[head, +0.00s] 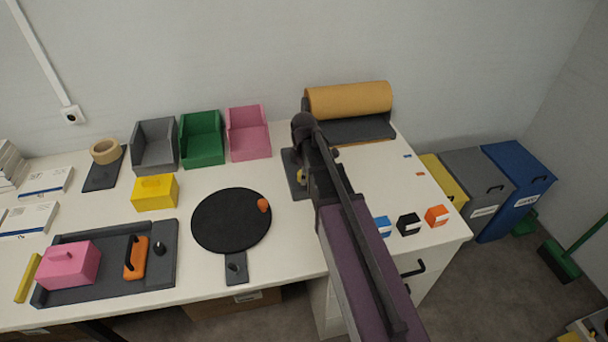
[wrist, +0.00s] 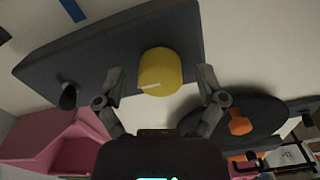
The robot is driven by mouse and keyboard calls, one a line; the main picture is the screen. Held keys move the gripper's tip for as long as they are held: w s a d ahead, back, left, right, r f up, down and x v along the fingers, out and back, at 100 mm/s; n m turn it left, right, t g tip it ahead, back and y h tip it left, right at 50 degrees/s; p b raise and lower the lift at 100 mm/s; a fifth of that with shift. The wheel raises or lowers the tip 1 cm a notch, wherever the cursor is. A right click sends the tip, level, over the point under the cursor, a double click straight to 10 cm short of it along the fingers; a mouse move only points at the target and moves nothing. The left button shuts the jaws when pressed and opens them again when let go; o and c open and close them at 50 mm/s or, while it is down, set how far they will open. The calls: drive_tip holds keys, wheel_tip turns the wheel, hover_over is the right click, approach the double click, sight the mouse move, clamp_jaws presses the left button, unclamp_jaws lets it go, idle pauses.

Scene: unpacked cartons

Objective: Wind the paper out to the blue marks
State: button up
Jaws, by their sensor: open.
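The brown paper roll (head: 348,99) lies across a dark holder (head: 352,130) at the back of the table. A thin brown paper edge (head: 352,144) shows at its front. One small blue mark (head: 407,156) is on the white top to its right; my arm may hide others. A dark plate (head: 293,165) stands left of the holder. It also shows in the wrist view (wrist: 110,50), with a yellow knob (wrist: 158,72) and a small black knob (wrist: 68,96). My gripper (wrist: 160,76) is open, its fingers on either side of the yellow knob, apparently not touching.
An orange mark (head: 420,174) lies near the blue one. Blue (head: 382,227), black (head: 409,224) and orange (head: 437,215) blocks stand at the right front. A black turntable (head: 225,220) with an orange knob is left of my arm; a pink bin (head: 248,140) stands behind it.

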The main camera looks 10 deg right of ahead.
drive_tip(key=c, duration=1.1)
drive_tip(key=shift+c, duration=0.2)
drive_tip(key=shift+m, duration=0.5)
drive_tip(key=m, duration=0.5)
drive_tip(key=shift+s, duration=0.15)
drive_tip(key=m, duration=0.5)
drive_tip(key=shift+a+m, duration=0.1)
drive_tip(key=shift+m, duration=0.3)
drive_tip(key=m, duration=1.2)
